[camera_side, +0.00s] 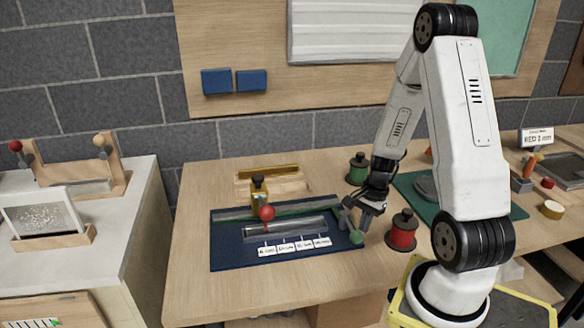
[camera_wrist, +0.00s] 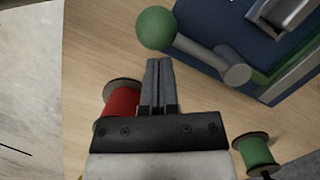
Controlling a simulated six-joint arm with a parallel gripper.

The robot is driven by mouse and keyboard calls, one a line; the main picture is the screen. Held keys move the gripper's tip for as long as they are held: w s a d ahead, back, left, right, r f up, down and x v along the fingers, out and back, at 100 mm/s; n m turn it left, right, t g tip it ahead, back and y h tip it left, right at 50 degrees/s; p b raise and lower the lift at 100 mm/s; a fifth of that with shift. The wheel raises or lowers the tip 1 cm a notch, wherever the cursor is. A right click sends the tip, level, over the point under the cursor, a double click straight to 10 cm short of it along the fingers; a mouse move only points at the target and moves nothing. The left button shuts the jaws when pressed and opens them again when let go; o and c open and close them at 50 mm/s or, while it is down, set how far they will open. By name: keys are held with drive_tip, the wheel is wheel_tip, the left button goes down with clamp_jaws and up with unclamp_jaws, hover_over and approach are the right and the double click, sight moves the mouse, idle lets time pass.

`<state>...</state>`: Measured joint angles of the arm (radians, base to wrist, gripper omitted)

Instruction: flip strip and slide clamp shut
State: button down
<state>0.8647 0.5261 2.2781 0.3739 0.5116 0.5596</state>
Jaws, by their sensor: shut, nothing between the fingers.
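A dark blue fixture board (camera_side: 228,252) lies on the wooden table and carries a metallic strip (camera_side: 290,230) in a holder. A red ball knob (camera_side: 267,213) stands at the strip's left part. A grey lever (camera_wrist: 205,53) with a green ball knob (camera_side: 356,238) sits at the board's right end; the knob also shows in the wrist view (camera_wrist: 156,28). My gripper (camera_side: 366,210) is shut and empty beside this lever. In the wrist view its fingertips (camera_wrist: 158,62) point at the green knob, with a small gap visible. Which side of the strip faces up is unclear.
A red spool (camera_side: 403,230) stands close to the right of my gripper, and a green spool (camera_side: 357,168) stands behind it. A yellow-and-black piece (camera_side: 259,190) stands at the board's back edge. White labels (camera_side: 294,245) line its front. Bare table lies left of the board.

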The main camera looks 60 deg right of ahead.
drive_tip(key=shift+w+a+m, duration=0.2)
drive_tip(key=shift+a+m, duration=0.15)
drive_tip(key=shift+m, duration=0.25)
idle(0.3)
drive_tip(key=shift+w+a+m+t, duration=0.25)
drive_tip(key=shift+a+m, duration=0.15)
drive_tip(key=shift+m, duration=0.25)
drive_tip(key=shift+w+a+m+t, duration=0.25)
drive_tip(key=shift+a+m, duration=0.1)
drive_tip(key=shift+m, duration=0.3)
drive_tip(key=w+m, duration=0.1)
drive_tip(key=a+m, duration=0.1)
drive_tip(key=m, duration=0.1)
drive_tip(key=shift+w+a+m+t+h, duration=0.3)
drive_tip(key=shift+w+h, duration=0.1)
drive_tip(key=w+m, duration=0.1)
drive_tip(key=m, duration=0.1)
drive_tip(key=w+a+m+h, duration=0.1)
drive_tip(key=m, duration=0.1)
drive_tip(key=shift+w, duration=1.3)
